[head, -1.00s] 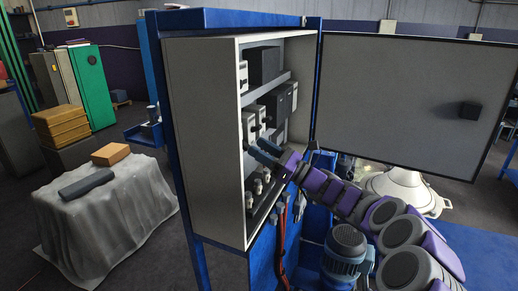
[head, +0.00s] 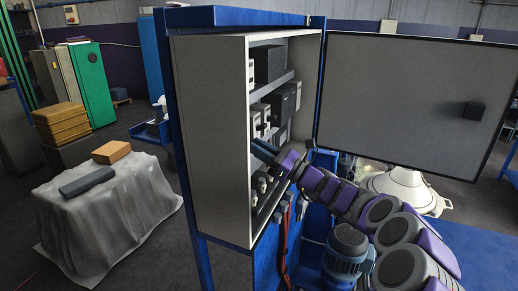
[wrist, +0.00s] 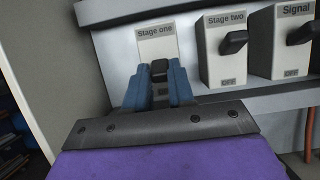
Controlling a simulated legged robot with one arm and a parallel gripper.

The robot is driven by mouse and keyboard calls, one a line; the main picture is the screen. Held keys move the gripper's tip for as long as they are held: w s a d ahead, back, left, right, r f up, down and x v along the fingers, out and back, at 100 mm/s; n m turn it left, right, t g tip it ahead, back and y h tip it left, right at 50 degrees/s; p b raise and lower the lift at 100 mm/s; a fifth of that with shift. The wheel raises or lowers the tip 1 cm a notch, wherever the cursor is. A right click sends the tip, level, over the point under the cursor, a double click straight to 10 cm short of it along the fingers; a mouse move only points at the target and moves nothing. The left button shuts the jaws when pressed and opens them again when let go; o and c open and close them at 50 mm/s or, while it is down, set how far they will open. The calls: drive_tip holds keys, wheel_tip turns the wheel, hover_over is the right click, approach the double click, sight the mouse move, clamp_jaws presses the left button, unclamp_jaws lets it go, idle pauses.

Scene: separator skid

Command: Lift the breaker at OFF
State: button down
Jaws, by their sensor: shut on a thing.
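The Stage one breaker (wrist: 155,40) is a white block with a dark lever (wrist: 159,69), at the centre of the wrist view. My gripper (wrist: 158,76) has its blue fingers shut on that lever, one on each side. The Signal breaker (wrist: 279,60) is farther right, with a similar lever and OFF label. In the head view my gripper (head: 262,150) reaches into the open cabinet (head: 212,140).
The cabinet's side wall and frame stand close left of my gripper. Its open door (head: 405,95) spreads to the right. Red cables (head: 284,230) and a blue motor (head: 348,250) sit below my arm. A cloth-covered table (head: 110,210) stands at left.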

drive_tip(key=shift+r+p, duration=0.2)
drive_tip(key=shift+p, duration=0.1)
drive_tip(key=shift+w+a+r+g+h+p, duration=0.1)
drive_tip(key=shift+r+g+h+p, duration=0.6)
drive_tip(key=shift+h+p, duration=1.05)
drive_tip(key=shift+a+r+g+h+p, duration=0.1)
drive_tip(key=shift+r+g+h+p, duration=0.55)
drive_tip(key=shift+h+p, duration=1.1)
drive_tip(key=shift+w+a+r+g+h+p, duration=0.1)
drive_tip(key=shift+r+g+h+p, duration=0.6)
drive_tip(key=shift+h+p, duration=1.05)
drive_tip(key=shift+r, duration=0.15)
